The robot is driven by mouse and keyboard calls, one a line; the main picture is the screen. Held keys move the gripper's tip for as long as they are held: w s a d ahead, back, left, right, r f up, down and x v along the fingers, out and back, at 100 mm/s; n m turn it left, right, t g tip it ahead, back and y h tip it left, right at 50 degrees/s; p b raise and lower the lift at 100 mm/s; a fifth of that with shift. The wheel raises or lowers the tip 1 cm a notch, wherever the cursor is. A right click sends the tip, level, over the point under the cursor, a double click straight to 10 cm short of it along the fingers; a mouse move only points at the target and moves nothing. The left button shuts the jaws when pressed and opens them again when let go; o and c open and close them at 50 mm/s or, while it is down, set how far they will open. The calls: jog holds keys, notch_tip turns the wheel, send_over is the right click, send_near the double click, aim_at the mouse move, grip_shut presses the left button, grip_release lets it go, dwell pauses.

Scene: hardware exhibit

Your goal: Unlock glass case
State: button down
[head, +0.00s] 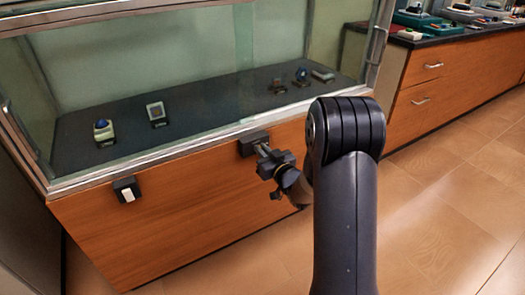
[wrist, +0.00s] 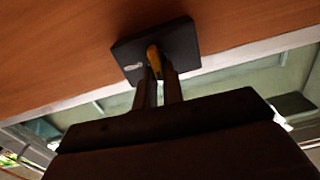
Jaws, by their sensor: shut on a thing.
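The glass case (head: 165,150) has a metal-framed glass front above a wooden base, and its glass looks closed. A black square lock plate (head: 250,141) sits on the wood just below the frame. It shows close up in the wrist view (wrist: 178,40), with a small pale mark at its left. A narrow yellow-orange piece (wrist: 153,57) stands out from its middle. My gripper (head: 264,150) is at this plate, its fingers shut on the yellow piece in the wrist view (wrist: 158,76). The fingers partly hide the piece, so I cannot tell its full shape or whether it is turned.
A second black plate with a white switch (head: 127,191) is on the wood at left. A wooden drawer cabinet (head: 430,92) stands at right. The tiled floor (head: 440,205) before it is clear.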

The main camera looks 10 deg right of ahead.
jog(key=shift+w+d+f+m+p, duration=0.2)
jog(key=shift+m+p, duration=0.6)
jog(key=shift+m, duration=2.1)
jog(key=shift+s+d+f+m+p, duration=0.1)
jog(key=shift+d+f+m+p, duration=0.45)
jog(key=shift+m, duration=2.35)
jog(key=shift+w+a+m+p, duration=0.1)
jog(key=shift+m+p, duration=0.95)
jog(key=shift+m, duration=1.85)
jog(key=c, duration=1.5)
grip_release()
jog(key=p+v, duration=0.2)
jog(key=v, duration=0.9)
